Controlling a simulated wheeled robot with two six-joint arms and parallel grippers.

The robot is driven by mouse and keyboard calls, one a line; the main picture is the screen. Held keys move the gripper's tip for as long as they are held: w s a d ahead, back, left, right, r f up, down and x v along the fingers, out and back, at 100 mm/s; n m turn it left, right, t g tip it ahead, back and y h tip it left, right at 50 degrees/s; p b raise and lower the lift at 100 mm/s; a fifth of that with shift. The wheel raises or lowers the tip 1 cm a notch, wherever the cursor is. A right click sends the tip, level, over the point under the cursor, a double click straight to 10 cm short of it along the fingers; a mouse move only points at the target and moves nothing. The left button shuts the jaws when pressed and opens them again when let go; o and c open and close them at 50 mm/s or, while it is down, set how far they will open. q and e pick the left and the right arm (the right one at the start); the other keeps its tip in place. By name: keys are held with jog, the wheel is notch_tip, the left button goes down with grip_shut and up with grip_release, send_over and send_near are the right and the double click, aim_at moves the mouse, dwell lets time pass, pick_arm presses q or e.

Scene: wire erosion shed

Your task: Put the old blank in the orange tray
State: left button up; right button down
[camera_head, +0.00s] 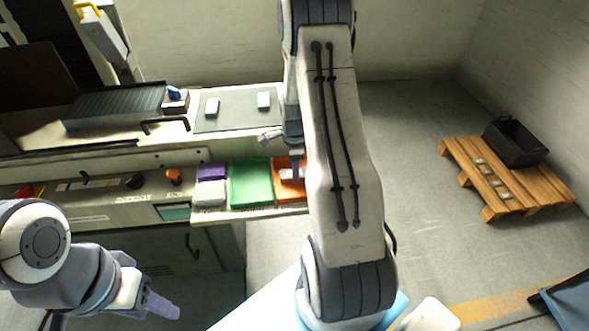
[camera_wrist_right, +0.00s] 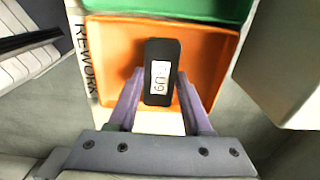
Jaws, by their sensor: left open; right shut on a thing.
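My right gripper (camera_wrist_right: 158,88) is shut on a dark block, the old blank (camera_wrist_right: 153,97), with a white number label facing the camera. In the right wrist view the blank is between the two purple fingers and in front of the orange tray (camera_wrist_right: 205,60). I cannot tell whether it touches the tray floor. In the head view the orange tray (camera_head: 291,194) is partly hidden by my right arm. My right gripper (camera_head: 297,170) reaches down over it, beside a pale patch. My left gripper (camera_head: 160,305) is open and empty at the lower left, away from the trays.
A green tray (camera_head: 251,183) is left of the orange one, with a purple box (camera_head: 211,171) beyond it. Two pale blocks lie on a grey mat (camera_head: 237,113) behind. A pallet (camera_head: 535,188) with several small blocks and a black crate (camera_head: 514,145) stands right. Floor between is clear.

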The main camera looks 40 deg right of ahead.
jog(key=shift+f, duration=0.15)
jog(key=shift+f, duration=0.2)
jog(key=shift+c, duration=1.6)
grip_release()
